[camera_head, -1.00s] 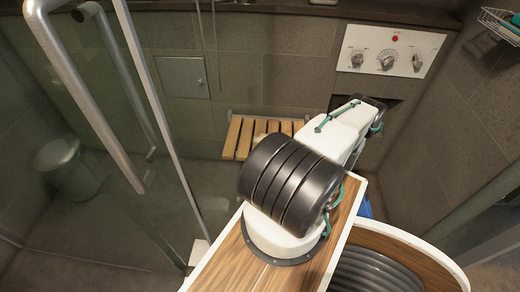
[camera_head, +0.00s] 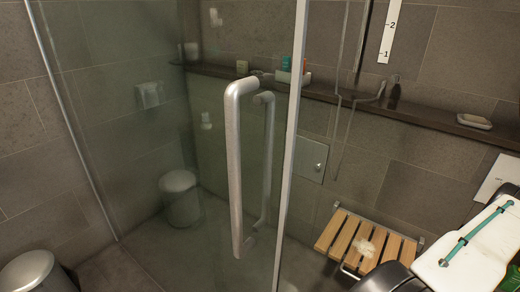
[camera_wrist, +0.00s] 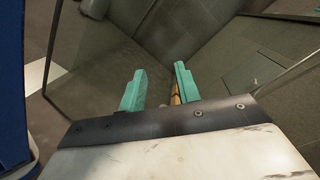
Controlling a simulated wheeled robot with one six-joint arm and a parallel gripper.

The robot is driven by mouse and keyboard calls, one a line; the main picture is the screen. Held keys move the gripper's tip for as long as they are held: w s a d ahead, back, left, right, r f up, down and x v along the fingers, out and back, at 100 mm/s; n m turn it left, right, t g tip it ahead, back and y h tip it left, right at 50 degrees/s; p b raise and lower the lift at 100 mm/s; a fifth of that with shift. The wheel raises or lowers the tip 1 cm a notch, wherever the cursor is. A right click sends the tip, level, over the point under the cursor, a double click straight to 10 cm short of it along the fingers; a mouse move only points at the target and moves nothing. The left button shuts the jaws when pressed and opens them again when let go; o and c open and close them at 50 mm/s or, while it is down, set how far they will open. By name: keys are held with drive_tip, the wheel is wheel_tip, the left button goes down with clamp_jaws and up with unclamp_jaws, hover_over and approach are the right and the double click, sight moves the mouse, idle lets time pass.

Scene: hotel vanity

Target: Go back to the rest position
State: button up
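My gripper (camera_wrist: 160,72) shows in the wrist view as two green fingers with a clear gap between them. It is open, and I see nothing held between the fingers. Behind the right finger is a narrow strip of wood, too small to identify. In the head view only part of my white arm with a green cable shows at the lower right; the gripper itself is out of that view.
A glass door with a metal handle (camera_head: 235,170) stands close in front. Beyond it are a slatted wooden seat (camera_head: 345,232), a wall shelf (camera_head: 425,118) with small bottles and a soap dish (camera_head: 474,121), and a bin (camera_head: 180,198). Another bin (camera_head: 35,275) is lower left.

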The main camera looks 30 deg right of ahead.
drive_tip(key=w+a+r+n+g+h, duration=0.1)
drive_tip(key=w+a+r+n+g, duration=0.3)
drive_tip(key=r, duration=0.7)
drive_tip(key=w+a+r+n+g, duration=0.1)
drive_tip(key=a+r+n+g, duration=0.15)
drive_tip(key=r+g, duration=0.65)
drive_tip(key=w+a+r+n+g+h, duration=0.1)
drive_tip(key=w+a+r+n+g, duration=0.3)
drive_tip(key=r, duration=0.9)
drive_tip(key=s+a+r+n+t+h, duration=0.2)
drive_tip(key=s+a+r+n+h, duration=0.1)
drive_tip(key=a+r, duration=0.6)
drive_tip(key=s+a+r+n+t+h, duration=0.2)
drive_tip(key=s+a+r+n+h, duration=0.2)
drive_tip(key=a+r, duration=0.5)
drive_tip(key=a+h, duration=0.1)
drive_tip(key=a, duration=0.2)
drive_tip(key=shift+r+n, duration=0.35)
